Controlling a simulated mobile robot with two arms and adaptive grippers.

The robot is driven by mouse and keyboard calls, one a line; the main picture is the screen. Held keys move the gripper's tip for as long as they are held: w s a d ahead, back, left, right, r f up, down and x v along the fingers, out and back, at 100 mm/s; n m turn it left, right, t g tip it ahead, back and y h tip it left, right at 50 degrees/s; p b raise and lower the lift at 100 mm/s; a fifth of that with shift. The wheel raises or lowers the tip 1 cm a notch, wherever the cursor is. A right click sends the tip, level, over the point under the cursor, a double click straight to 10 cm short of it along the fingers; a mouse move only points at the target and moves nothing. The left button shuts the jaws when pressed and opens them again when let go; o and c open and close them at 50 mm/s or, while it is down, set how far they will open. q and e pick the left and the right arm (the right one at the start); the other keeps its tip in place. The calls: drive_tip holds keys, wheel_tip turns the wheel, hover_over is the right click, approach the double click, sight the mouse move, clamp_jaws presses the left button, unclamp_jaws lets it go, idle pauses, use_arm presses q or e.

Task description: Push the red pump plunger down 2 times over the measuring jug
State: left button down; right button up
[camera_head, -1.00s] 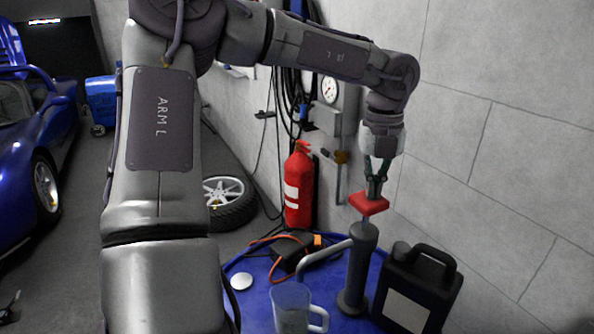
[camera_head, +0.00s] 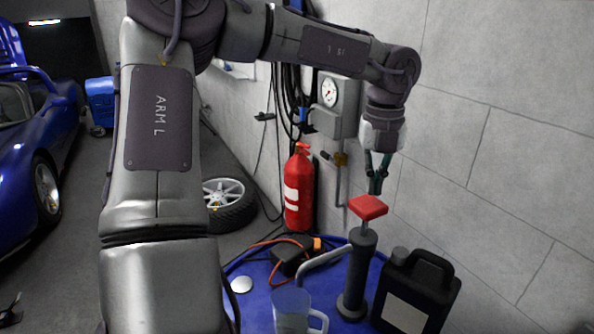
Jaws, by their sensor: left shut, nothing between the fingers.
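The red pump plunger (camera_head: 367,207) is a flat red head on a thin rod, standing up out of the dark pump body (camera_head: 358,280). A length of rod shows below the head. The pump's grey spout (camera_head: 325,256) bends left and down over the clear measuring jug (camera_head: 291,306). The jug's lower part looks greyish, and its bottom is cut off by the picture edge. My left gripper (camera_head: 376,188) is shut and empty, pointing down just above the rear right of the red head. I cannot tell whether the tips touch it. My right gripper is not in view.
Pump and jug stand on a blue round drum top (camera_head: 257,300). A black canister (camera_head: 418,290) stands close right of the pump. A grey wall rises at right.

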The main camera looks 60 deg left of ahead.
use_arm(q)
wheel_tip(320, 180, up, 6)
drive_tip(key=p, duration=0.3)
drive_tip(key=shift+p, duration=0.35)
idle(0.4)
